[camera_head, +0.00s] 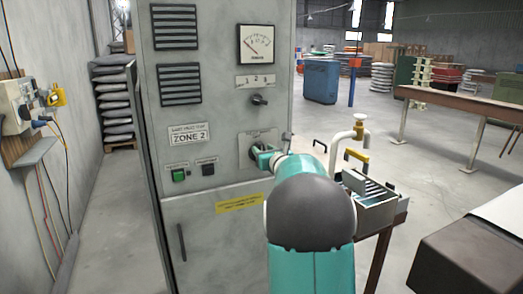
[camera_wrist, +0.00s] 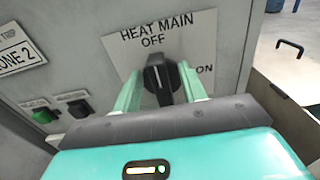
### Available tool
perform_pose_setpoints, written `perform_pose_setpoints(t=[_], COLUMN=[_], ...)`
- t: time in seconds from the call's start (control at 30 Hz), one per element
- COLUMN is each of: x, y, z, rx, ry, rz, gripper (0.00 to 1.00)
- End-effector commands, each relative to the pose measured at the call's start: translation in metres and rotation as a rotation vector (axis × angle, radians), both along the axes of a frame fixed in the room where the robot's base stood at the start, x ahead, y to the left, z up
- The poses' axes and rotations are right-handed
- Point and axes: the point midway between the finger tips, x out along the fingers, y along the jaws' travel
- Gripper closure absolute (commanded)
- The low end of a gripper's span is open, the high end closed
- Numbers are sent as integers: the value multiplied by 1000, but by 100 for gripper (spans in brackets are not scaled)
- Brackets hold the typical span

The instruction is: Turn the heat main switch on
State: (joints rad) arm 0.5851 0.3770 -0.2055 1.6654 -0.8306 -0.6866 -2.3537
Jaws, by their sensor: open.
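The heat main switch (camera_wrist: 160,78) is a black rotary knob on a plate (camera_wrist: 193,30) lettered HEAT MAIN, OFF and ON. In the wrist view its pointer is toward OFF, at the top; ON is at the right. My gripper (camera_wrist: 162,92) is open, with one teal finger on each side of the knob. I cannot tell whether either finger touches it. In the head view my gripper (camera_head: 262,154) is at the grey cabinet (camera_head: 225,112), and my arm and gripper hide most of the switch.
Above the switch are a smaller selector knob (camera_head: 259,100) and a dial gauge (camera_head: 256,44). A green button (camera_head: 179,175) and a black button (camera_head: 208,169) are at lower left. A metal tray (camera_head: 376,211) and a cream pipe (camera_head: 337,150) stand close at right.

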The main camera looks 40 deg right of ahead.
Motion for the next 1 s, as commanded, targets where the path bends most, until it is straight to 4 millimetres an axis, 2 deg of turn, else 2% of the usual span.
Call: perform_pose_setpoints(t=[0.13,0.4,0.43,0.63,1.0], x=[14,16,16,16,16], y=[-2,-2,-2,-2,-3], z=[-1,-1,-1,-1,-1], rx=[1,1,1,1,37], ry=[1,1,1,1,-10], rz=[2,2,2,2,2], gripper=[58,58,60,99,100])
